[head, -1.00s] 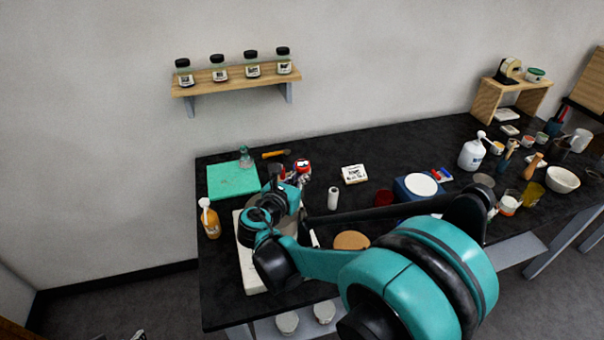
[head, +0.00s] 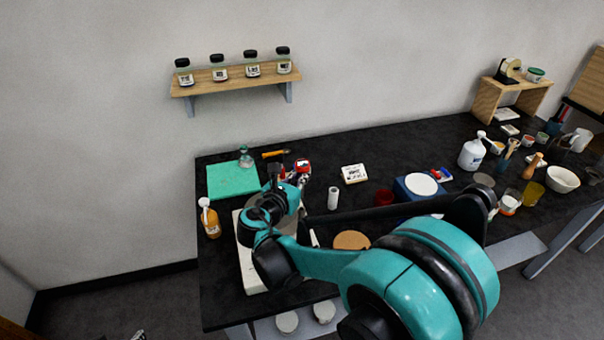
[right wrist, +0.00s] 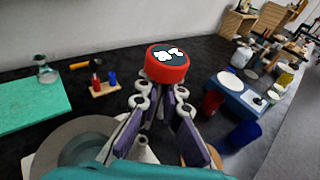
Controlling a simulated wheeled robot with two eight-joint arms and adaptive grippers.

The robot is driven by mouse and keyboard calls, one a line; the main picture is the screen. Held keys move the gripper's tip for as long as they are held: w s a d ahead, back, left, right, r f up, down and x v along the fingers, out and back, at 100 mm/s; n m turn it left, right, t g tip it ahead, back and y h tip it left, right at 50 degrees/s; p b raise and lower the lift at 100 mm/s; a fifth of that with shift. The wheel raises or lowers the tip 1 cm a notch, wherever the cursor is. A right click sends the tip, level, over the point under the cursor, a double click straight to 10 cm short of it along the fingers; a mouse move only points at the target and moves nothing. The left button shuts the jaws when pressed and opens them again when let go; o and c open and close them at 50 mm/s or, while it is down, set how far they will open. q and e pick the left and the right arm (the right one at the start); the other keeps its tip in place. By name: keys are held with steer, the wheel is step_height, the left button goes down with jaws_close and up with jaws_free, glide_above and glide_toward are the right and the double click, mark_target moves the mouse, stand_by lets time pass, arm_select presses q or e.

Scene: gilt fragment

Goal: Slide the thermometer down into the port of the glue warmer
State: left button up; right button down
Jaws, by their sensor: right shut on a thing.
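The thermometer (right wrist: 168,66) has a round red head with a dark, white-marked dial face. Its head also shows in the head view (head: 302,165). My right gripper (right wrist: 158,98) is shut on it just below the head; the fingers hide its stem. A round grey vessel (right wrist: 62,138), apparently the glue warmer, is at the lower left of the right wrist view, beside the gripper. My arm covers much of it in the head view, and I cannot make out its port. A small tip at the bottom edge of the head view seems to be my left gripper (head: 138,336).
A white roll (head: 333,198), a labelled white box (head: 354,174) and a blue box (head: 404,190) stand to the right. A jar shelf (head: 236,76) hangs on the wall.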

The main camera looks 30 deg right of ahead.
steer(key=shift+w+f+b, duration=0.15)
steer(key=shift+f+b, duration=4.3)
steer(key=shift+f, duration=0.6)
steer(key=c, duration=1.6)
jaws_free()
steer(key=v, duration=1.2)
steer(key=shift+d, duration=0.1)
